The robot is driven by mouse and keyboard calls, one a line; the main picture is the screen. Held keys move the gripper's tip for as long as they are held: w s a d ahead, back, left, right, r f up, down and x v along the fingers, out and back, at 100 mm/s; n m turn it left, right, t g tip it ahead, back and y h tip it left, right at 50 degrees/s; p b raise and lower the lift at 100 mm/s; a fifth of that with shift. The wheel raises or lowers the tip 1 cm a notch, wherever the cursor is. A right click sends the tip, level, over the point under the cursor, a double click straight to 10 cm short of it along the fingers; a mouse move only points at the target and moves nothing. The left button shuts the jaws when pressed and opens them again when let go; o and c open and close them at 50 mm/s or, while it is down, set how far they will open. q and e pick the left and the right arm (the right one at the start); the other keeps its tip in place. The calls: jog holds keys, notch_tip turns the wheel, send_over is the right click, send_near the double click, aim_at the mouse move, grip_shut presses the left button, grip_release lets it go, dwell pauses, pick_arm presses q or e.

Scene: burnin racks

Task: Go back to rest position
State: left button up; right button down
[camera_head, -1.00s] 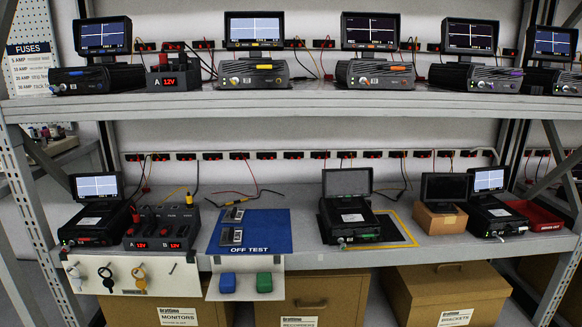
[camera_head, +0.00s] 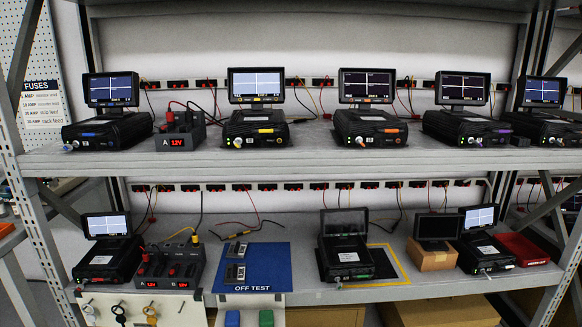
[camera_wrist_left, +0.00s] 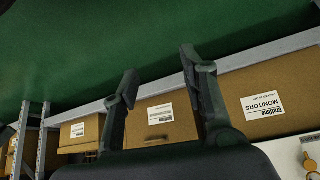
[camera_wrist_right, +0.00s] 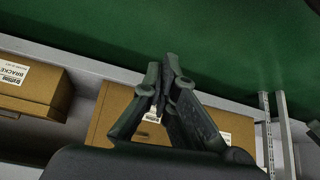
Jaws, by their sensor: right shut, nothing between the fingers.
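My left gripper (camera_wrist_left: 158,85) shows in the left wrist view with its two dark fingers spread apart and nothing between them. It is over the green floor in front of the lower boxes. My right gripper (camera_wrist_right: 167,85) shows in the right wrist view with its fingertips together and nothing held. It is also in front of the boxes, clear of the rack. Neither gripper shows in the head view.
The rack's upper shelf (camera_head: 300,163) carries several recorder units with screens. The lower shelf (camera_head: 310,296) holds more units, a blue OFF TEST mat (camera_head: 265,262), a red tray (camera_head: 525,250) and a cardboard box (camera_head: 432,260). Brown boxes (camera_wrist_left: 165,118) stand beneath. The green floor (camera_wrist_left: 90,40) is clear.

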pick_arm(q)
jog(key=s+a+f+g+p, duration=0.1)
jog(key=s+a+g+p, duration=0.1)
jog(key=s, duration=0.6)
jog(key=s+a+f+g+p, duration=0.1)
jog(key=s+a+f+p, duration=0.1)
jog(key=s+p, duration=0.3)
jog(key=s+a+f+g+y+p, duration=0.1)
jog(key=s+p, duration=0.3)
jog(key=s, duration=0.8)
jog(key=shift+s+a+f+g, duration=0.2)
jog(key=shift+a+f+g, duration=0.2)
jog(key=shift+f+g, duration=0.35)
pick_arm(e)
jog(key=s+d+f+g, duration=0.2)
jog(key=s+d, duration=0.1)
jog(key=s, duration=0.9)
jog(key=s+d+f+g+h, duration=0.1)
jog(key=s+d+f+g, duration=0.1)
jog(key=s, duration=1.1)
jog(key=shift+s+d+f+g, duration=0.2)
jog(key=shift+d+f+g, duration=0.2)
jog(key=shift+f+g, duration=0.35)
